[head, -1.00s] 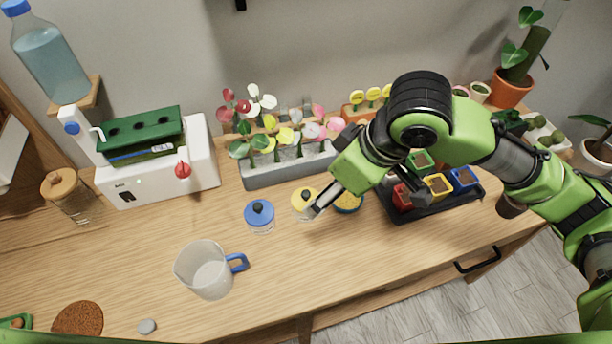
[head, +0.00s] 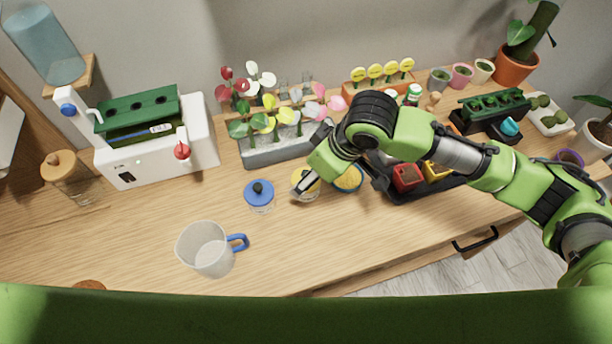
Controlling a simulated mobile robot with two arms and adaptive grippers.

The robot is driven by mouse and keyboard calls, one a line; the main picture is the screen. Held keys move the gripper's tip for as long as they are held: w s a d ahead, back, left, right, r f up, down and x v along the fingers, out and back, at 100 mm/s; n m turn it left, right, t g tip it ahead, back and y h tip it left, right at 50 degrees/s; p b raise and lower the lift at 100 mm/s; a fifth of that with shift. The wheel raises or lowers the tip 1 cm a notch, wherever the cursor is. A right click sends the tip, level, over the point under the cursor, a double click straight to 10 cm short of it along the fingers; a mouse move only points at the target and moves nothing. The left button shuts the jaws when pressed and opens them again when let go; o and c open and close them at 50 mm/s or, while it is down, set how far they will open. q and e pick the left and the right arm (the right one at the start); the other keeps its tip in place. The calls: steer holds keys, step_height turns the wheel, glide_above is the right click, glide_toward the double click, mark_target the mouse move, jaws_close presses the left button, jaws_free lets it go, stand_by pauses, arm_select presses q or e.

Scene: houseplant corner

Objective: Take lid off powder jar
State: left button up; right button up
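Two small clear jars stand on the wooden table, one with a blue lid and black knob (head: 259,193), one with a yellow lid (head: 299,178). I cannot tell from the picture which holds powder. Both lids sit on their jars. My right gripper (head: 304,190) reaches down from the right, with its fingers over the front right side of the yellow-lidded jar and partly hiding it. I cannot tell whether the fingers touch the lid or how far apart they are. My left gripper is not in view.
A dish with yellow contents (head: 348,179) stands close right of the gripper. A grey flower planter (head: 262,154) is behind the jars. A dark tray (head: 378,183) with coloured pots lies right.

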steer(key=shift+x, duration=1.2)
steer(key=shift+w+a+f, duration=0.1)
steer(key=shift+w+f, duration=0.1)
steer(key=shift+w, duration=0.05)
steer(key=c, duration=0.9)
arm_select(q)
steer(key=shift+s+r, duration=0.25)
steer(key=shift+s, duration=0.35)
arm_select(e)
steer(key=shift+c, duration=0.2)
steer(key=shift+r, duration=0.1)
